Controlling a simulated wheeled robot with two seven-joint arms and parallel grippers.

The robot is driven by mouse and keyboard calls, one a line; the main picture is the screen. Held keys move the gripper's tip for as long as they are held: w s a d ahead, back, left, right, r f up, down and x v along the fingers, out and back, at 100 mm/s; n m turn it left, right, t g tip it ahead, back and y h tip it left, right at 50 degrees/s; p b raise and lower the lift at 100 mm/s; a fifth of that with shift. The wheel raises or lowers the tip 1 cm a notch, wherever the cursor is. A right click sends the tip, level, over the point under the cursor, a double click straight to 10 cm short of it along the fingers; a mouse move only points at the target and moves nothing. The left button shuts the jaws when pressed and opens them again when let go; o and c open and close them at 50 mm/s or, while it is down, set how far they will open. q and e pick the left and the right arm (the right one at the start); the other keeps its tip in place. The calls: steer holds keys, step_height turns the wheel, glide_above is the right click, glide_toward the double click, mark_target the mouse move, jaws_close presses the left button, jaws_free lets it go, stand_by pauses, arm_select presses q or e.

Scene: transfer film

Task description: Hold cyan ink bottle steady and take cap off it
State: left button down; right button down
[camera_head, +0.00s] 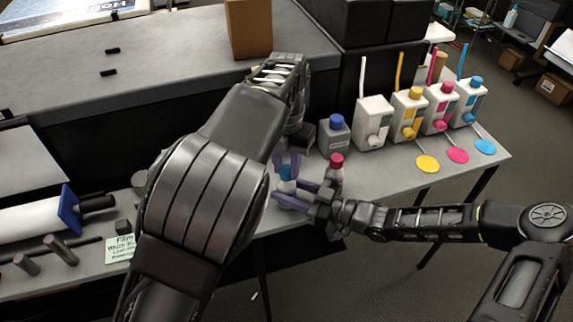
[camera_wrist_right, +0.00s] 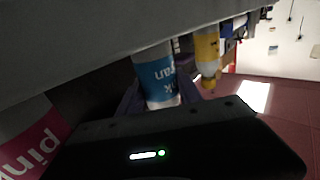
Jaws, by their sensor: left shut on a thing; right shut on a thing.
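The cyan ink bottle (camera_head: 286,187) is at the bench's front edge in the head view, mostly hidden by my grippers. Its white body and blue label show in the right wrist view (camera_wrist_right: 158,80). My right gripper (camera_head: 296,194) comes in from the right and is shut on the bottle's body with its purple fingers. My left gripper (camera_head: 288,160) reaches down just above, shut at the bottle's top around the cap (camera_head: 287,172), which looks blue and is partly hidden. I cannot tell whether the cap is still seated on the bottle.
A magenta-capped bottle (camera_head: 336,164) stands close to my right gripper, with a grey blue-capped bottle (camera_head: 335,136) behind. Several white ink tanks (camera_head: 373,124) stand to the right, with coloured discs (camera_head: 427,164) before them. A brown box (camera_head: 249,30) sits on the raised surface behind.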

arm_select(q)
steer(key=c, duration=1.1)
jaws_free()
steer(key=shift+r, duration=0.1)
steer(key=shift+r, duration=2.2)
arm_select(e)
steer(key=c, duration=0.7)
jaws_free()
